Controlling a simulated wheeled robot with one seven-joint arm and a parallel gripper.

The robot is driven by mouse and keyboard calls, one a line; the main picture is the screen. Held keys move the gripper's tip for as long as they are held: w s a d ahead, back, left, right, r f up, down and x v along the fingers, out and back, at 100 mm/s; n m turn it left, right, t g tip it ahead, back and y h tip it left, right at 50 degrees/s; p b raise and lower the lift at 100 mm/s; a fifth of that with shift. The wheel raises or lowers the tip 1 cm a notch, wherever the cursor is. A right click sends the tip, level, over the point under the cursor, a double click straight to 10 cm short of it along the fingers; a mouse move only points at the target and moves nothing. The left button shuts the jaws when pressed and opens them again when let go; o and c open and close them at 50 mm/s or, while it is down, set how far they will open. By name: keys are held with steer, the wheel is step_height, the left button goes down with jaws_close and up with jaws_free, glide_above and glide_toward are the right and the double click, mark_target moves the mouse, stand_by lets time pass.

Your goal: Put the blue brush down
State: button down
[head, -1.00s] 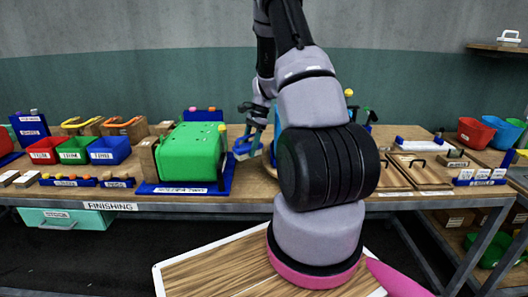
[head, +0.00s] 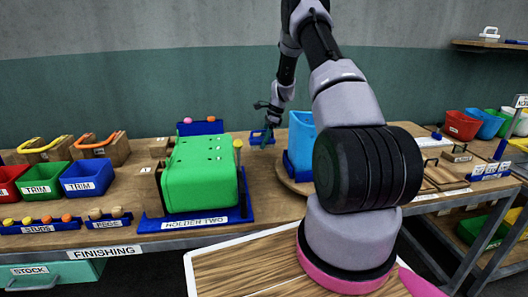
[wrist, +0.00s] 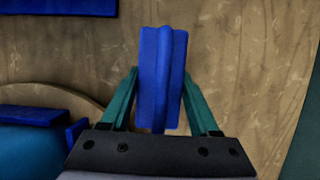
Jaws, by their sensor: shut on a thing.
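My gripper (head: 268,124) is over the back of the bench in the head view, between the green holder and the light blue bin. In the wrist view its two green fingers (wrist: 158,100) are shut on the blue brush (wrist: 160,70), whose ridged blue body points away from me. The brush also shows in the head view (head: 261,138), low near the wooden top. I cannot tell whether it touches the wood.
The green press in HOLDER TWO (head: 198,172) stands left of my gripper. A light blue bin (head: 301,138) stands close on the right, on a round board. A blue rack (head: 200,127) lies behind the press. Bare wood (wrist: 235,50) surrounds the brush.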

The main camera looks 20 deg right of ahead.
mark_target(263, 157)
steer(key=shift+f, duration=2.25)
steer(key=shift+f, duration=0.15)
steer(key=shift+c, duration=0.6)
jaws_free()
